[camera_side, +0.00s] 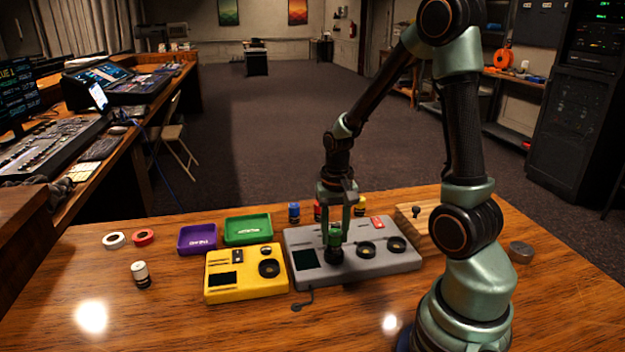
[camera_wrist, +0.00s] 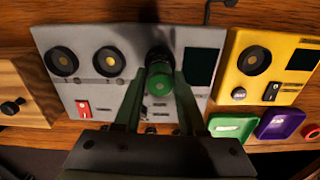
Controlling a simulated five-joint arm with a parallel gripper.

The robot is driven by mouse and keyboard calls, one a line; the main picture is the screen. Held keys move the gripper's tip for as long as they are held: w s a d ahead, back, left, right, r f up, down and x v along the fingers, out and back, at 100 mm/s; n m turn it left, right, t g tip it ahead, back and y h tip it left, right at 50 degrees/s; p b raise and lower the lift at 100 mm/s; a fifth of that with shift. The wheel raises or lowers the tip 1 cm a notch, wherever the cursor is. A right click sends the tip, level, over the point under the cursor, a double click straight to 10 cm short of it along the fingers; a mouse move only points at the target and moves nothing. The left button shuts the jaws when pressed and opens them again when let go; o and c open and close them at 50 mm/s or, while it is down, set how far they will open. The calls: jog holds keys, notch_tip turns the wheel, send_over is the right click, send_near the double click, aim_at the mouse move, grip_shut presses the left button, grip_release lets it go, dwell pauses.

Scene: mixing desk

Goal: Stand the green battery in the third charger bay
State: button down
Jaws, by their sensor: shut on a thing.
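The grey charger (camera_side: 300,240) lies on the wooden table and also shows in the wrist view (camera_wrist: 90,35). Two round bays stand empty, the middle one (camera_side: 366,249) and the one farthest from the dark screen (camera_side: 397,244). My gripper (camera_side: 337,232) is shut on the green battery (camera_side: 335,241), which is upright at the bay nearest the screen. In the wrist view the battery (camera_wrist: 159,82) sits between both fingers of my gripper (camera_wrist: 158,90). Its dark lower end meets or covers that bay; I cannot tell how deep it sits.
A yellow charger (camera_side: 225,291) stands left of the grey one. Purple (camera_side: 197,250) and green (camera_side: 247,240) trays lie behind it. Blue (camera_side: 293,212), red (camera_side: 318,210) and yellow (camera_side: 360,208) batteries stand behind the grey charger. A white battery (camera_side: 140,274) stands at left, a wooden block (camera_side: 425,238) at right.

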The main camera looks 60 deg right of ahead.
aim_at(335, 231)
jog(key=shift+f, duration=0.6)
dwell(0.3)
jog(key=c, duration=0.8)
grip_release()
jog(key=shift+o, duration=0.2)
jog(key=shift+r, duration=5.45)
jog(key=a+r+n+t, duration=0.5)
jog(key=a+r+n, duration=0.2)
jog(key=a, duration=0.6)
jog(key=n, duration=0.2)
jog(key=shift+s+a+r+n+t, duration=0.15)
jog(key=shift+s+a+n+t, duration=0.15)
jog(key=shift+s+a+n, duration=0.1)
